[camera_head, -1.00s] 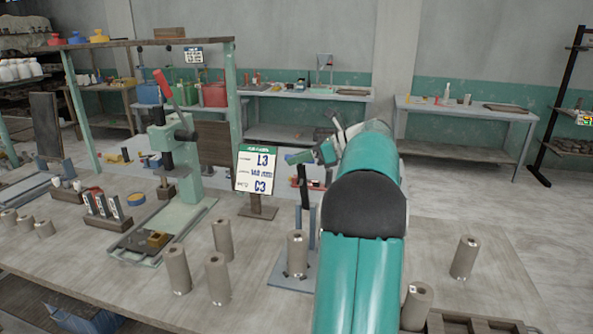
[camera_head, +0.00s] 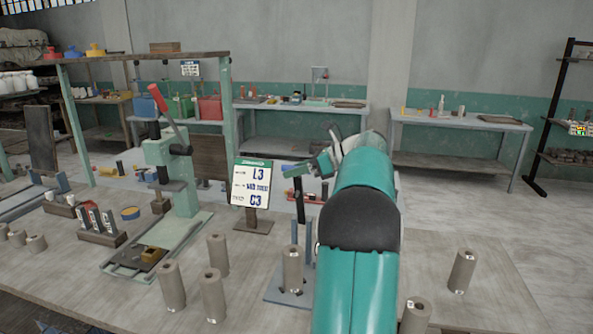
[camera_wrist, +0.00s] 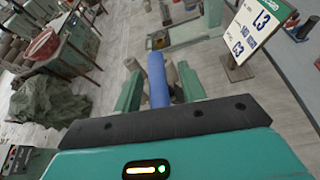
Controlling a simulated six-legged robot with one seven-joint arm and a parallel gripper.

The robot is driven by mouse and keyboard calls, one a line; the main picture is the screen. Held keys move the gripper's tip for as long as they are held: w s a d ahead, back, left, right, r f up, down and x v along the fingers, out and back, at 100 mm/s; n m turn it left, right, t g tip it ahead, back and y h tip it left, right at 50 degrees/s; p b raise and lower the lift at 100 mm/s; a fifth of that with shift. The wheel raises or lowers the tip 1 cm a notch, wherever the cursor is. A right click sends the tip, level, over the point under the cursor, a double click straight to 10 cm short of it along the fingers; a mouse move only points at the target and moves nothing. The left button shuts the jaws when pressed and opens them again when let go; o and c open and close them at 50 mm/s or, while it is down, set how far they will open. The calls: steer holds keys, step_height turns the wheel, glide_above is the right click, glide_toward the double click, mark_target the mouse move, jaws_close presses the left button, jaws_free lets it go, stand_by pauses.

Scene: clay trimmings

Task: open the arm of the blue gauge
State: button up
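My gripper (camera_head: 289,170) is near the top of the dark bar, pointing left; contact cannot be made out. In the wrist view my gripper (camera_wrist: 160,78) has its fingers apart, with a blue post (camera_wrist: 157,82) showing between them and gaps at both sides. My gripper hides part of the gauge.
A sign on a stand (camera_head: 252,184) is just left of the gauge. A green press with a red lever (camera_head: 175,165) stands further left. Several clay cylinders (camera_head: 212,294) stand in front, and another stands to the right (camera_head: 463,270). Bench between gauge and right cylinder is partly covered by my arm.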

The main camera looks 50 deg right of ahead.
steer(key=shift+d, duration=0.1)
steer(key=v, duration=1.3)
steer(key=shift+s, duration=0.35)
steer(key=shift+d+r, duration=0.1)
